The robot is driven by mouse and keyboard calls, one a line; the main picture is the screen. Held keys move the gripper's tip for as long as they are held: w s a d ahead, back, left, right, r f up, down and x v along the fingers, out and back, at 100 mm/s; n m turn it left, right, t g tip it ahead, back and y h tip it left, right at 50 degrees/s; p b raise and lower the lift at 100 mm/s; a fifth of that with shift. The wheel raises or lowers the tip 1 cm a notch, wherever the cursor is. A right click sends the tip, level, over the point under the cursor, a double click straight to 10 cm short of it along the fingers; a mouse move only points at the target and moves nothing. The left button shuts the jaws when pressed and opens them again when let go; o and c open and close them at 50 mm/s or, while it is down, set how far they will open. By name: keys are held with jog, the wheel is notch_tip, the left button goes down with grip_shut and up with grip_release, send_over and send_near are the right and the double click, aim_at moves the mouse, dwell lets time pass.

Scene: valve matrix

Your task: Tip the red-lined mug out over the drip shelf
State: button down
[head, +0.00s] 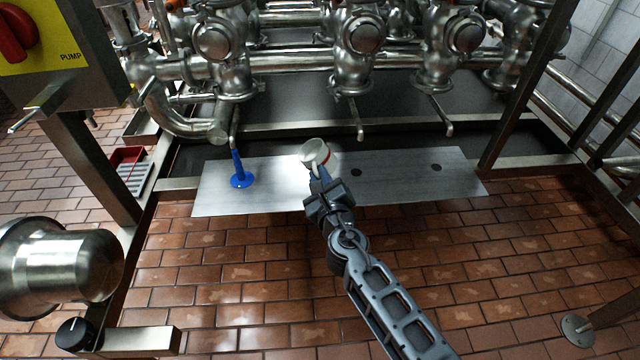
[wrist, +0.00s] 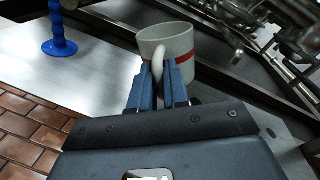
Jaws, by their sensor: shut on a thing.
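The red-lined mug (head: 314,151) is off-white with a red band, and it is over the middle of the metal drip shelf (head: 400,180) in the head view. In the wrist view the mug (wrist: 168,48) appears close to upright with its handle toward me. My gripper (head: 318,178) is shut on the mug's handle, with its blue fingers (wrist: 158,82) on both sides of it. The head view shows the mug's pale round mouth tilted somewhat to the upper left. Its contents are hidden. I cannot tell the exact gap between mug and shelf.
Steel valves and pipes (head: 358,60) with thin spouts rise behind the shelf. A steel post (head: 525,85) stands at the right.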

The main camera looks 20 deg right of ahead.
jog(key=shift+w+a+f+m+t+b, duration=0.1)
jog(key=shift+f+m+t+b, duration=0.1)
jog(key=shift+m+b, duration=0.65)
jog(key=shift+s+a+f+m+t+b, duration=0.15)
jog(key=shift+f+m+b, duration=0.1)
jog(key=shift+m+b, duration=0.55)
jog(key=shift+w+a+f+m+t+b, duration=0.1)
jog(key=shift+w+f+m+b, duration=0.1)
jog(key=shift+m+b, duration=0.6)
jog(key=shift+a+m+b, duration=0.1)
jog(key=shift+m+b, duration=0.25)
jog(key=shift+b, duration=0.5)
